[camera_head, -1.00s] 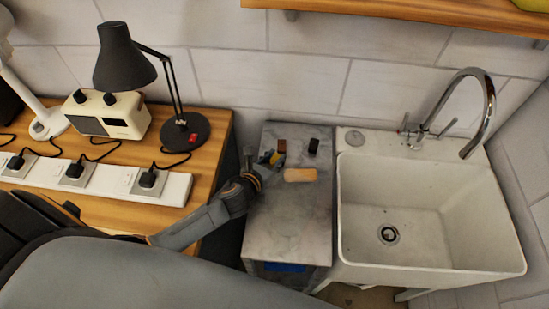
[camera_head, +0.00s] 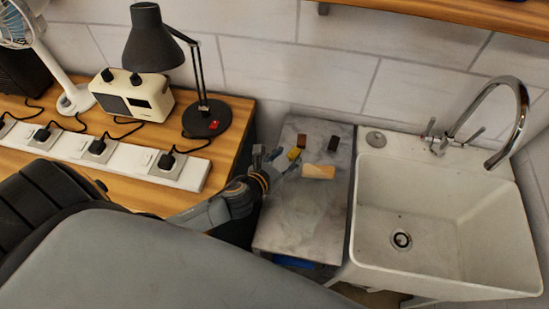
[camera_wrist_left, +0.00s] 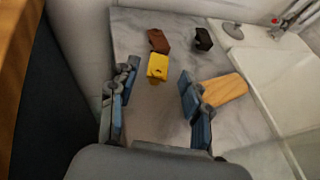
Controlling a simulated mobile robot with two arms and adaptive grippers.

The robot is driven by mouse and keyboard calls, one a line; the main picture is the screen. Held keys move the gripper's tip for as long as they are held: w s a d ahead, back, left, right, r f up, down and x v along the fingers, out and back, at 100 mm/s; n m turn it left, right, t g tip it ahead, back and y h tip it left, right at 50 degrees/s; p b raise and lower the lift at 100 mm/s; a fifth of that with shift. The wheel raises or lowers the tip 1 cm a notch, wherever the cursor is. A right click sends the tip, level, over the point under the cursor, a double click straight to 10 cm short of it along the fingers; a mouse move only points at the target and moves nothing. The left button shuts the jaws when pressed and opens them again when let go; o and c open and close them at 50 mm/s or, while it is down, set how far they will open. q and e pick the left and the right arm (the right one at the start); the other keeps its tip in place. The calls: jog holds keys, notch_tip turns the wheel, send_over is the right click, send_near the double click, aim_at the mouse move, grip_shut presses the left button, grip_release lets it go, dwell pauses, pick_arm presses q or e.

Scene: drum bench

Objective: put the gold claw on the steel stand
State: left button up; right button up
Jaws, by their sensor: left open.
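The gold claw appears as a small yellow-gold piece (camera_head: 294,154) on the grey top of the stand (camera_head: 298,215); I cannot make out a claw shape. It also shows in the left wrist view (camera_wrist_left: 158,67). The stand is between the wooden desk and the sink. My left gripper (camera_head: 274,160) is over the stand's left edge, open and empty. In the left wrist view its fingers (camera_wrist_left: 156,82) spread either side of the line to the gold piece, which lies just beyond the fingertips, apart from them. My right gripper is not in view.
A brown block (camera_head: 303,141), a black block (camera_head: 334,143) and a tan wooden block (camera_head: 318,172) lie close around the gold piece. The sink (camera_head: 430,215) is to the right. A desk lamp (camera_head: 207,117) and power strip (camera_head: 130,160) are left. The stand's front is bare.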

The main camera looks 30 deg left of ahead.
pick_arm(q)
jog(key=v, duration=0.7)
jog(key=shift+s+r+b, duration=0.1)
jog(key=shift+s+b, duration=0.2)
jog(key=shift+b, duration=0.1)
dwell(1.0)
